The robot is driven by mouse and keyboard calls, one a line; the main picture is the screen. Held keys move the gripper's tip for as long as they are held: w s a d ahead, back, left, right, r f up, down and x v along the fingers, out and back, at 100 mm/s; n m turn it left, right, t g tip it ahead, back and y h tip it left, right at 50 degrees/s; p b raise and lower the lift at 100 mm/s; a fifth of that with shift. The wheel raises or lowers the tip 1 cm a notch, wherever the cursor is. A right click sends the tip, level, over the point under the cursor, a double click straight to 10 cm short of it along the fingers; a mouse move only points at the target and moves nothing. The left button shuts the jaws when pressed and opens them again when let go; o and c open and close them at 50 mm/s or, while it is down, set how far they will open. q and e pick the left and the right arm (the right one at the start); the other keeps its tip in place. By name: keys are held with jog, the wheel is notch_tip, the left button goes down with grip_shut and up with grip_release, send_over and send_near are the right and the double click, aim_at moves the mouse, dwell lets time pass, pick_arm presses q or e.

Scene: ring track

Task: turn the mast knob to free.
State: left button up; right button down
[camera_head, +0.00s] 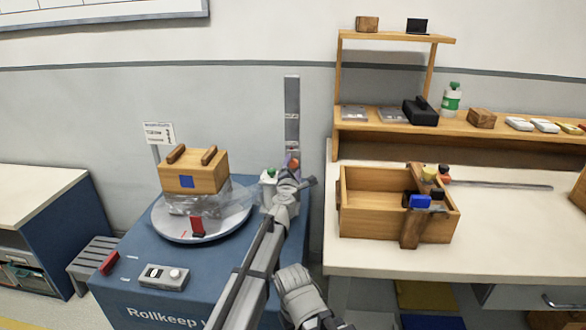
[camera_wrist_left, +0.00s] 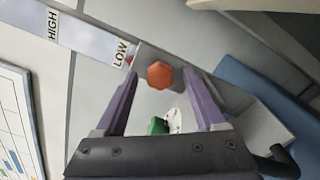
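The mast (camera_head: 292,110) is a grey upright column at the back right of the blue wrapping machine. Its orange knob (camera_head: 294,163) shows low on the mast, just beyond my left gripper (camera_head: 294,181). In the left wrist view the knob (camera_wrist_left: 160,75) looks rounded with flat sides and lies between the two purple fingertips of my left gripper (camera_wrist_left: 160,76). A gap shows on both sides of the knob, so the fingers are open. HIGH and LOW labels (camera_wrist_left: 122,53) are on the mast, with a small red mark beside LOW.
A wooden crate (camera_head: 194,172) sits on the round turntable (camera_head: 180,228). A green button (camera_wrist_left: 158,125) lies just below the knob, between the fingers. A grey control box (camera_head: 164,277) is on the blue machine top (camera_head: 125,245). A wooden tool box (camera_head: 370,221) stands on the right bench.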

pick_arm(q)
jog(key=s+a, duration=0.1)
jog(key=s, duration=0.6)
jog(key=shift+s+a, duration=0.25)
jog(key=shift+s, duration=0.1)
